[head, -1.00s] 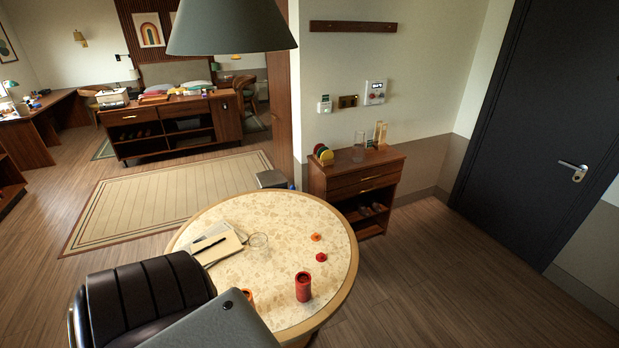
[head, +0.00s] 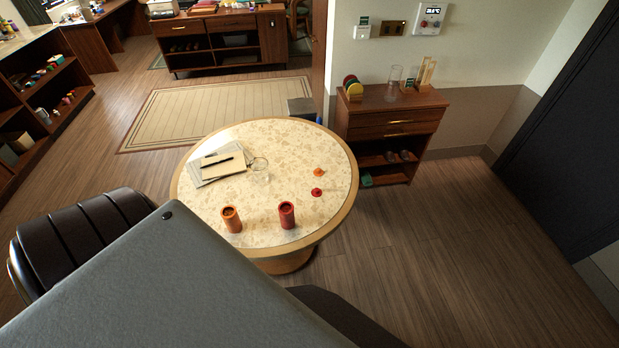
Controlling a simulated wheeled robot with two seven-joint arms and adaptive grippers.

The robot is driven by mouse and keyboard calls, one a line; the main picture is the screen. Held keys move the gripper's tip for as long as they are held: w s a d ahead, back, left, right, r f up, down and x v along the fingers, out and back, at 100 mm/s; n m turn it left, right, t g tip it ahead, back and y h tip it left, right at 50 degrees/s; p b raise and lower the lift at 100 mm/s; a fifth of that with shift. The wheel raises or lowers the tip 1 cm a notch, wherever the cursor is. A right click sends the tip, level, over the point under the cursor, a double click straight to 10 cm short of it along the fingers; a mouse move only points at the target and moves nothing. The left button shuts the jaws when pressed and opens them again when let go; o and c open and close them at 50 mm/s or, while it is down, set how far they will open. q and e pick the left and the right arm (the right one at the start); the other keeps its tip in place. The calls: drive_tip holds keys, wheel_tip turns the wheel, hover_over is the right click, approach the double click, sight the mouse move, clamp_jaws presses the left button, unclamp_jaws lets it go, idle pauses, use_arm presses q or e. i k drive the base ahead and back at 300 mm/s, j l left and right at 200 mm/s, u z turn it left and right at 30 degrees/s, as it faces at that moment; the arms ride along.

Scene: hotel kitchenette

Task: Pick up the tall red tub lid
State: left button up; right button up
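A small red lid (head: 316,192) lies on the right part of the round speckled table (head: 290,150) in the head view. An orange lid (head: 319,172) lies just behind it. A tall red tub (head: 287,215) stands open-topped near the table's front edge, in front of the red lid and to its left. An orange tub (head: 231,219) stands to the left of the red tub, also open on top. Neither of my grippers is in view.
A notebook with a pen (head: 222,163) and a clear glass (head: 260,170) are on the table's left half. A black chair (head: 75,235) stands at the front left. A wooden cabinet (head: 395,125) is behind the table to the right. Floor right of the table is clear.

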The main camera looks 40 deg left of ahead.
sight(316, 192)
drive_tip(key=i+l+u, duration=0.1)
drive_tip(key=l+u, duration=0.15)
drive_tip(key=l, duration=0.15)
drive_tip(key=i+l+u, duration=0.2)
drive_tip(key=l, duration=0.2)
drive_tip(key=l+u, duration=0.4)
drive_tip(key=l, duration=0.35)
drive_tip(key=k+l+u, duration=0.1)
drive_tip(key=l, duration=0.35)
drive_tip(key=k+l+u, duration=0.15)
drive_tip(key=l, duration=0.35)
